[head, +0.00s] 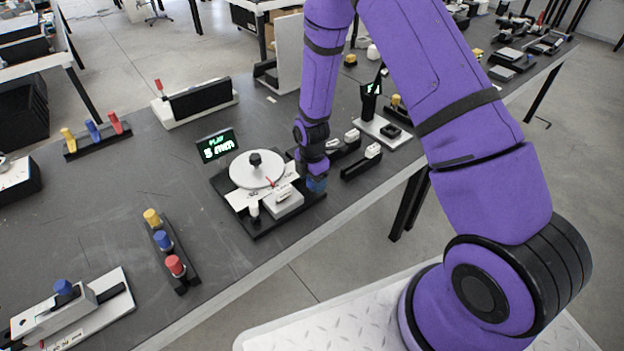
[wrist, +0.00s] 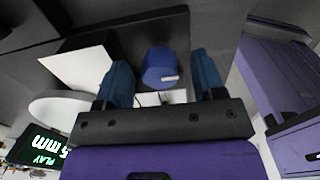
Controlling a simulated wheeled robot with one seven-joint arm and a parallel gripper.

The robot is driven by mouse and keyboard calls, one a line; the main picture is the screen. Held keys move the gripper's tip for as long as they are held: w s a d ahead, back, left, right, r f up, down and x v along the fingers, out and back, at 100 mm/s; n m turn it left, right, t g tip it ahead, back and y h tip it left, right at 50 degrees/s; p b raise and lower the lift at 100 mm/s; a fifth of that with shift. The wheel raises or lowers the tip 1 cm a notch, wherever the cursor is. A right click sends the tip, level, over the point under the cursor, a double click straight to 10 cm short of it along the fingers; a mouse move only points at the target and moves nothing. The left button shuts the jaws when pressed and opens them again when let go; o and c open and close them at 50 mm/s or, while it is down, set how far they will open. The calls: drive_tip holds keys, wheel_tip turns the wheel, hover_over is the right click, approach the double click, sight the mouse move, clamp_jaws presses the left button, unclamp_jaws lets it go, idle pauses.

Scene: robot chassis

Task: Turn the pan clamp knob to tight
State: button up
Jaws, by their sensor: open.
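A blue round knob with a white mark on its side (wrist: 160,68) shows in the wrist view, on the black base of the device. I take it for the clamp knob; no label on it is readable. My gripper (head: 316,183) is over the right end of the device in the head view. Its two blue fingers stand apart, one on each side of the knob in the wrist view. Gaps show between fingers and knob, so no grip is visible. The arm partly hides the device's right end.
A display (head: 216,146) reading "PLAY" and "5 mm" stands behind the device. A white block (head: 286,202) and a small white post (head: 254,210) are at its front. Black blocks with white tops (head: 362,163) lie close right of my gripper.

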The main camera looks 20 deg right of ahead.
drive_tip(key=shift+f, duration=0.15)
drive_tip(key=c, duration=0.9)
